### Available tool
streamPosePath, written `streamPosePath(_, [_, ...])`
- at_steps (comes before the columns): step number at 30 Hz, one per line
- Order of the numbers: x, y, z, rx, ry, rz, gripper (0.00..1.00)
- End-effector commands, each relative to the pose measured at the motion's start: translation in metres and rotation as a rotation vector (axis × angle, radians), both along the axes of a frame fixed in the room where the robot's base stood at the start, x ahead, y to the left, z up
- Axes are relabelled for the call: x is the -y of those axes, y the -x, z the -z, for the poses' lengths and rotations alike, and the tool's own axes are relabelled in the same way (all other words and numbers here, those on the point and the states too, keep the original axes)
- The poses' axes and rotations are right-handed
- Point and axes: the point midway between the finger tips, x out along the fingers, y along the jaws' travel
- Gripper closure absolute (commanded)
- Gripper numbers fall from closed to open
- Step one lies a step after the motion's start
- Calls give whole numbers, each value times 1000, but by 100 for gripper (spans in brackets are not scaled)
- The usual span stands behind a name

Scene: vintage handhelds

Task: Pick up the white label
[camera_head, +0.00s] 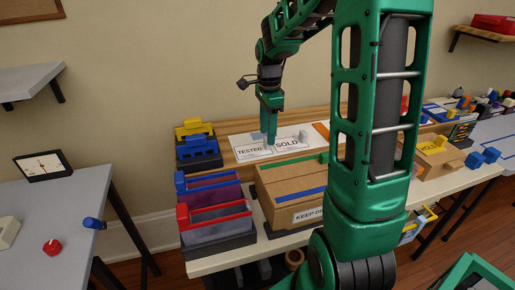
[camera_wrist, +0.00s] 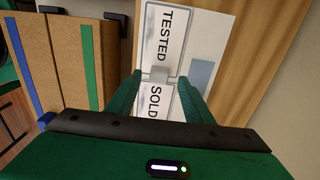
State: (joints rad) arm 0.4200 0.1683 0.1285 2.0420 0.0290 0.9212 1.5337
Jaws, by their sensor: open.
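Two white signs lie flat on the table in the head view, one reading TESTED (camera_head: 250,150) and one reading SOLD (camera_head: 287,143). Both also show in the wrist view, TESTED (camera_wrist: 164,35) above SOLD (camera_wrist: 157,103). My gripper (camera_head: 269,148) points down over the place where the signs meet, its fingers apart. A small whitish piece (camera_wrist: 158,74), perhaps the white label, shows between the fingertips in the wrist view; I cannot tell whether they touch it. A pale grey block (camera_head: 304,137) stands by the SOLD sign.
A cardboard box (camera_head: 290,178) with green and blue strips stands in front of the signs. Blue and red racks (camera_head: 215,215) stand to its left, with yellow and blue holders (camera_head: 196,141) behind. A grey-blue square (camera_wrist: 202,72) lies beside the TESTED sign.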

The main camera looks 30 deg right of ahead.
Motion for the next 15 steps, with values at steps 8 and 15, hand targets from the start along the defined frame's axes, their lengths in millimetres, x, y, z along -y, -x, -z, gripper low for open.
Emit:
streamPosePath(8, [0, 0, 19, 1, 0, 0, 53])
streamPosePath(15, [0, 0, 19, 1, 0, 0, 72])
